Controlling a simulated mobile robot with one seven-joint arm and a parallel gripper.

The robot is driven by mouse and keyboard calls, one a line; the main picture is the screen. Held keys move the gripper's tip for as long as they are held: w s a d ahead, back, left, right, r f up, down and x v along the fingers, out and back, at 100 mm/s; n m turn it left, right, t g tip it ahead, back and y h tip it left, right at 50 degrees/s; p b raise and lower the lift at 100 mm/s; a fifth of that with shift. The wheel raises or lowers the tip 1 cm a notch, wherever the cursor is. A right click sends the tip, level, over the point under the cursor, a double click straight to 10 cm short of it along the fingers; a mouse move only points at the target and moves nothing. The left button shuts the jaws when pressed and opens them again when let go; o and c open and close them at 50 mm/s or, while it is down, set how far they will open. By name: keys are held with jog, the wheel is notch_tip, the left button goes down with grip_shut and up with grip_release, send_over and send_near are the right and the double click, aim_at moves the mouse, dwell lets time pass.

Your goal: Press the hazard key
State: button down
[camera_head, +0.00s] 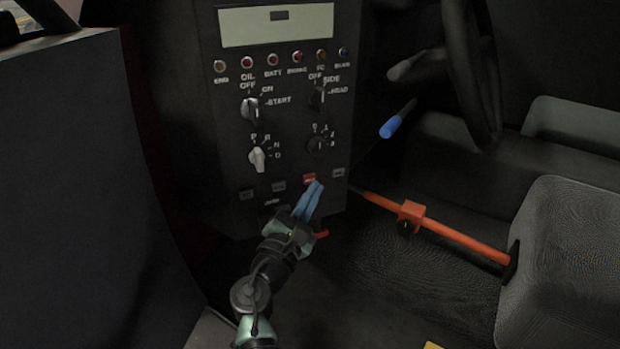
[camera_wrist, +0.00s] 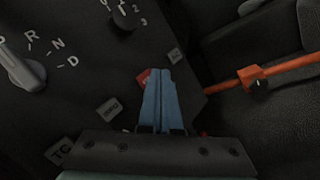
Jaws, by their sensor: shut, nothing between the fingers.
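The hazard key appears to be the small red key (camera_head: 309,178) in the lower key row of the dark control panel (camera_head: 225,120). Its label is too small to read. In the wrist view the red key (camera_wrist: 143,76) shows at the left of my fingertips, which hide part of it. My gripper (camera_head: 317,184) has its blue fingers closed together with nothing between them. The fingertips (camera_wrist: 157,73) are right at the lower right side of the red key in the head view. I cannot tell whether they touch it.
Grey keys (camera_head: 279,186) (camera_head: 338,172) flank the red one. Above are a white selector knob (camera_head: 257,158), other black knobs and several indicator lamps. An orange bar (camera_head: 450,233) runs right to a seat (camera_head: 560,270). A blue-tipped lever (camera_head: 391,127) and steering wheel (camera_head: 470,75) are at upper right.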

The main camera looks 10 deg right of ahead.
jog(key=s+p, duration=0.1)
jog(key=s, duration=0.1)
jog(key=s+p, duration=0.1)
jog(key=s, duration=0.1)
jog(key=s+d+p, duration=0.1)
jog(key=s, duration=0.1)
dwell(0.4)
dwell(0.3)
